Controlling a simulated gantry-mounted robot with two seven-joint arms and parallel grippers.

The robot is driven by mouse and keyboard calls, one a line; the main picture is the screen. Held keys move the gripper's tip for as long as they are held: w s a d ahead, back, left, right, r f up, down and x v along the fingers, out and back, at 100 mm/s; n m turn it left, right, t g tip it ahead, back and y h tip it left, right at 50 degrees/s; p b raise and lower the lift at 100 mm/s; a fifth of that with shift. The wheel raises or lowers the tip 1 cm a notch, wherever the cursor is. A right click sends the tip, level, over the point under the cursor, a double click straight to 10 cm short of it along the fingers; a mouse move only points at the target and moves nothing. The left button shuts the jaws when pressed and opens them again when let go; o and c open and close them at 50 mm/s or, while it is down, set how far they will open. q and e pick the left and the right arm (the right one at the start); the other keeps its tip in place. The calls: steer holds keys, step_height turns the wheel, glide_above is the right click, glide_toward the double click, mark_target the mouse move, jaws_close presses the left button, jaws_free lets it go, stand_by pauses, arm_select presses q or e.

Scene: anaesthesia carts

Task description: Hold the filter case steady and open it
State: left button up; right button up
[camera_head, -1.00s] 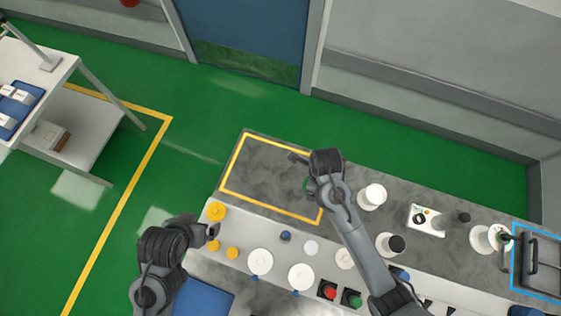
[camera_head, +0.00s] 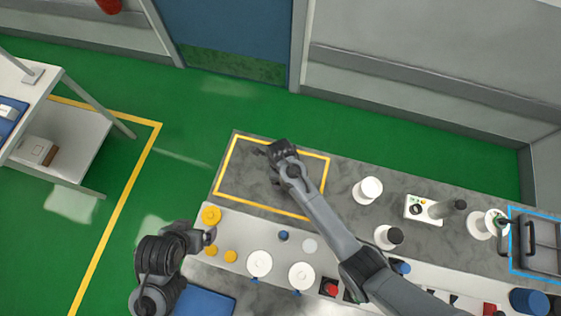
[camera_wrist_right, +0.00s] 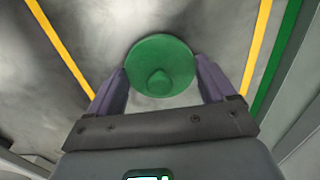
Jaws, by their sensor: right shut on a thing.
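My right gripper (camera_wrist_right: 160,85) is shut on a green round piece with a central knob (camera_wrist_right: 162,68). A pale surface shows just below it, between the fingers. In the head view my right gripper (camera_head: 270,152) is over the yellow-outlined area (camera_head: 221,172) of the grey worktop, and the held piece is hidden. My left gripper (camera_head: 208,237) is beside the yellow knobs at the worktop's left end; its jaws are too small to read. A dark grey case with handles (camera_head: 540,232) lies inside a blue outline at the far right. I cannot tell whether it is the filter case.
White round containers (camera_head: 369,189) and a small white device (camera_head: 424,210) stand right of the yellow outline. White discs (camera_head: 259,263) and coloured knobs line the front ledge. A side table (camera_head: 60,150) stands on the left.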

steer(key=shift+f, duration=0.6)
arm_select(q)
steer(key=shift+f, duration=0.1)
arm_select(e)
steer(key=shift+f, duration=0.1)
steer(key=o, duration=1)
